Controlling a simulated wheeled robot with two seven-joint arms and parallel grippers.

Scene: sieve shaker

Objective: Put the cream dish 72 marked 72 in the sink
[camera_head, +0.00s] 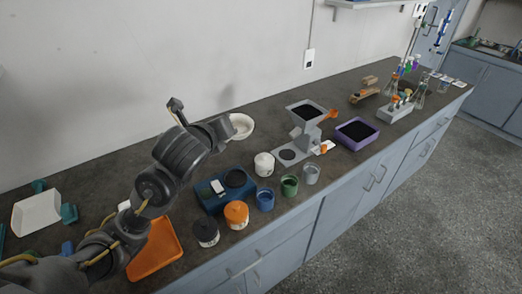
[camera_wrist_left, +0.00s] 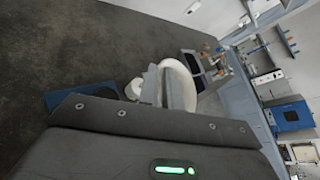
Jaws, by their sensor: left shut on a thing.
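The cream dish (camera_head: 241,126) is held tilted above the back part of the dark counter, near the wall, in the head view. My left gripper (camera_head: 229,128) is shut on its near rim. In the left wrist view the cream dish (camera_wrist_left: 180,84) shows between and beyond the fingers of my left gripper (camera_wrist_left: 163,86). The mark 72 cannot be read. My right gripper is not in view. I cannot make out a sink in either view.
Below the dish stand a blue scale (camera_head: 211,196), a white jar (camera_head: 264,164) and several small cups. A grey sieve shaker (camera_head: 309,130) and a purple tray (camera_head: 357,132) are to the right. An orange tray (camera_head: 157,250) lies front left. Another counter (camera_head: 492,68) stands far right.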

